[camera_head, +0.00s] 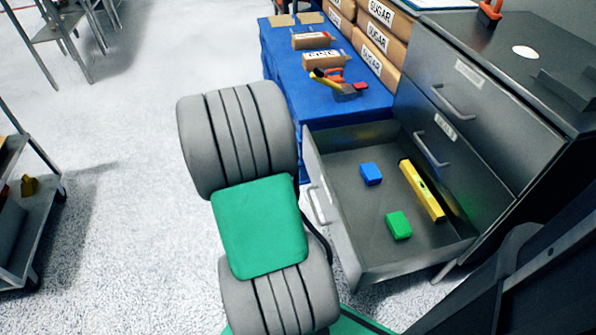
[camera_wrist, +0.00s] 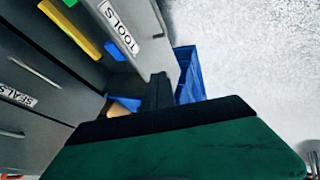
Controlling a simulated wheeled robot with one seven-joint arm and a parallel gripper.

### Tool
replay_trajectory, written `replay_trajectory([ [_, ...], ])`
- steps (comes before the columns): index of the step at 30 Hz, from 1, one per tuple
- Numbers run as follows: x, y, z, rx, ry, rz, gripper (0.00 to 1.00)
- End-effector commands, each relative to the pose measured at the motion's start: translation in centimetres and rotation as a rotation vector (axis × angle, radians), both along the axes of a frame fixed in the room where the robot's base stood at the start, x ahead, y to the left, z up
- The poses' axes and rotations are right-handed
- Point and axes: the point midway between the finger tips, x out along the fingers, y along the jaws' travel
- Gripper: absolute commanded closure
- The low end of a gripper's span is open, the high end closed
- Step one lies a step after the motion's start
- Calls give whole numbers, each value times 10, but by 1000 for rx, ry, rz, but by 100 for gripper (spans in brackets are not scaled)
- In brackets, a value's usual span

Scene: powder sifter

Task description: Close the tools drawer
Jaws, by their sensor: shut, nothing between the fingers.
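The tools drawer (camera_head: 340,232) is pulled well out of the grey cabinet, its handle (camera_head: 318,204) facing left. Inside lie a blue block (camera_head: 371,173), a green block (camera_head: 398,225) and a yellow level (camera_head: 422,190). The wrist view shows the drawer front with its TOOLS label (camera_wrist: 118,27) at upper left. My gripper (camera_wrist: 160,84) is shut and empty, its dark fingers close to the outer face of the drawer front near one end. I cannot tell whether they touch. In the head view my arm hides the gripper.
Two closed drawers with handles (camera_head: 454,103) sit above. A blue-covered table (camera_head: 283,75) stands beside the cabinet, with boxes, tools and SUGAR cartons (camera_head: 376,38). Clear floor (camera_head: 130,200) lies left of my arm. A shelf cart (camera_head: 45,225) stands at far left.

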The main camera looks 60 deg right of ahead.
Motion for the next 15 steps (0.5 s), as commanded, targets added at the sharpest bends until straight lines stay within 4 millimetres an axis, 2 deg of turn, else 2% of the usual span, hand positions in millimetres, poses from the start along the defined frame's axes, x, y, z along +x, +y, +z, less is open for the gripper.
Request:
replay_trajectory([
  [1, -3, -5, -13, 3, 4, -3, 100],
  [3, -3, -14, -26, 4, 4, -3, 100],
  [11, -6, -48, -71, 4, 1, -2, 100],
  [15, -24, -66, -67, 0, -2, -4, 100],
])
